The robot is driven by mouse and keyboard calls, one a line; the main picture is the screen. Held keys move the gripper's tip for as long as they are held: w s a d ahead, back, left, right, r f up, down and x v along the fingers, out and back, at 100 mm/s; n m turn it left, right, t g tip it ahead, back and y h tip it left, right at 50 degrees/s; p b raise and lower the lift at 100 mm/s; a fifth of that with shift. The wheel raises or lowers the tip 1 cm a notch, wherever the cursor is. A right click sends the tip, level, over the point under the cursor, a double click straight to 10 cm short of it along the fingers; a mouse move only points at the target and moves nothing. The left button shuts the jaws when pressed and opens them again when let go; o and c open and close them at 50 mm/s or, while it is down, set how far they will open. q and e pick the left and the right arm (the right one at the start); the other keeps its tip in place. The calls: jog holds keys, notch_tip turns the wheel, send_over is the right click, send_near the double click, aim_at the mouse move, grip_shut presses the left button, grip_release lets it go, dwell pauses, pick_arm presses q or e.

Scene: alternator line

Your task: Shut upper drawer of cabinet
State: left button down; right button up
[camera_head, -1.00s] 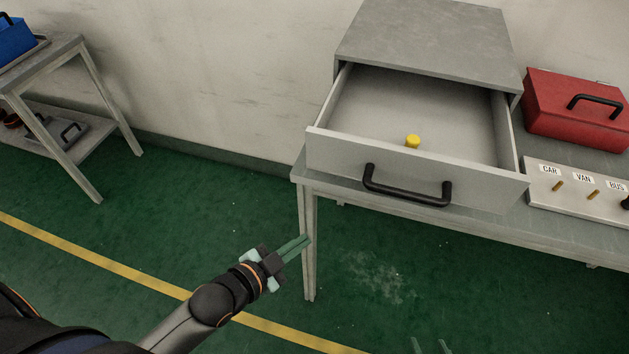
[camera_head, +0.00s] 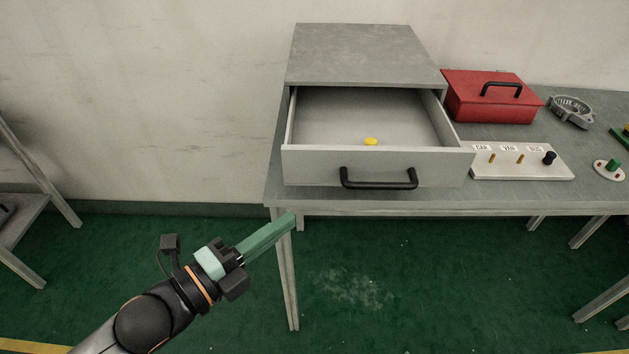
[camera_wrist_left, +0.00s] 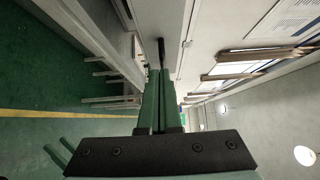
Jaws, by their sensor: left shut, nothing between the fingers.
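The grey cabinet (camera_head: 362,54) stands on a grey table. Its upper drawer (camera_head: 366,165) is pulled well out, with a black bar handle (camera_head: 378,178) on the front and a yellow object (camera_head: 370,142) inside. My left gripper (camera_head: 283,222) is shut and empty, below and to the left of the drawer front, apart from it. In the left wrist view its green fingers (camera_wrist_left: 158,98) lie together, and a black bar that looks like the handle (camera_wrist_left: 161,52) shows beyond their tips. My right gripper is not in view.
On the table (camera_head: 420,200) to the right are a red box (camera_head: 490,96), a labelled peg board (camera_head: 520,162) with CAR and VAN marks, a grey ring-shaped part (camera_head: 571,112) and a base with a green knob (camera_head: 609,169). Another table (camera_head: 28,222) stands at the far left. The floor between is clear.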

aim_at(333, 170)
pick_arm(q)
jog(key=x, duration=0.3)
jog(key=w+a+p+x, duration=0.1)
jog(key=x, duration=0.6)
jog(key=shift+w+a, duration=0.15)
jog(key=shift+w, duration=0.65)
jog(key=shift+w, duration=0.1)
